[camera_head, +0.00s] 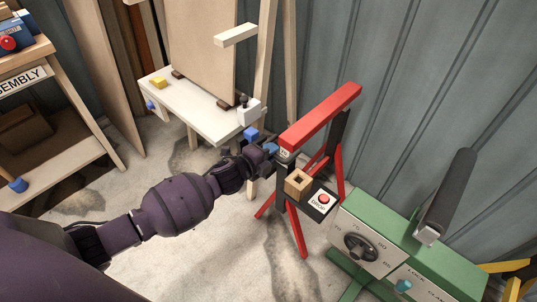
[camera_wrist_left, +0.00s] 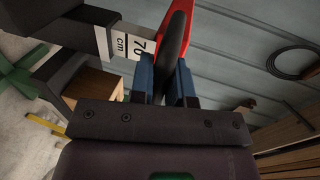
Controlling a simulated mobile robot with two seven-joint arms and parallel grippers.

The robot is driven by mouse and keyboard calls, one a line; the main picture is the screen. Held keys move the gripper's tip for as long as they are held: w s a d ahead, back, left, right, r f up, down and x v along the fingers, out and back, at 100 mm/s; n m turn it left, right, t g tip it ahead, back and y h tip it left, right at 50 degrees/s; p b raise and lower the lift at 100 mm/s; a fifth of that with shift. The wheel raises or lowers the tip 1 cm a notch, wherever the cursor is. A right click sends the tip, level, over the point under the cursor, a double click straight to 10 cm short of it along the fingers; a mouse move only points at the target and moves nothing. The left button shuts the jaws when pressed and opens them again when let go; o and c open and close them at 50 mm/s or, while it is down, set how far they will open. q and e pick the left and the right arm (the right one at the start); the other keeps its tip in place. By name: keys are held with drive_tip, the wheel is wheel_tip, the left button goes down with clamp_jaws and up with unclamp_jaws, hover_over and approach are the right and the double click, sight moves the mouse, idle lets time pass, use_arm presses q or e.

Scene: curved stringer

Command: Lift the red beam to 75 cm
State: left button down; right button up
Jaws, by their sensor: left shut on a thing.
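The red beam (camera_head: 322,115) lies across the top of a stand with red splayed legs (camera_head: 297,232) and dark posts. It also shows at the top of the left wrist view (camera_wrist_left: 200,28). A white label reading 70 cm (camera_wrist_left: 133,42) sits on the dark post, just under the beam. My left gripper (camera_head: 270,149) is at the beam's near end. In the left wrist view its blue fingers (camera_wrist_left: 173,85) are shut on a dark rounded part (camera_wrist_left: 175,42) beside the label. What that part joins to is partly hidden. My right gripper is out of view.
A small shelf with a red button (camera_head: 323,199) and a wooden block (camera_head: 298,182) is on the stand. A green box (camera_head: 400,245) with a numbered dial (camera_head: 361,247) and dark lever (camera_head: 446,195) stands right. A white-topped table (camera_head: 195,108) stands behind; a corrugated wall is close.

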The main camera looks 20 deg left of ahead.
use_arm(q)
drive_tip(key=r, duration=0.1)
drive_tip(key=r+p, duration=0.1)
drive_tip(key=r, duration=0.3)
drive_tip(key=shift+w+p, duration=0.25)
drive_tip(key=shift+p, duration=0.1)
drive_tip(key=shift+r+p, duration=0.3)
drive_tip(key=shift+r, duration=0.05)
drive_tip(key=shift+s, duration=0.1)
drive_tip(key=shift+f, duration=0.25)
drive_tip(key=c, duration=1.3)
unclamp_jaws()
drive_tip(key=shift+o, duration=1)
drive_tip(key=shift+s+f, duration=0.1)
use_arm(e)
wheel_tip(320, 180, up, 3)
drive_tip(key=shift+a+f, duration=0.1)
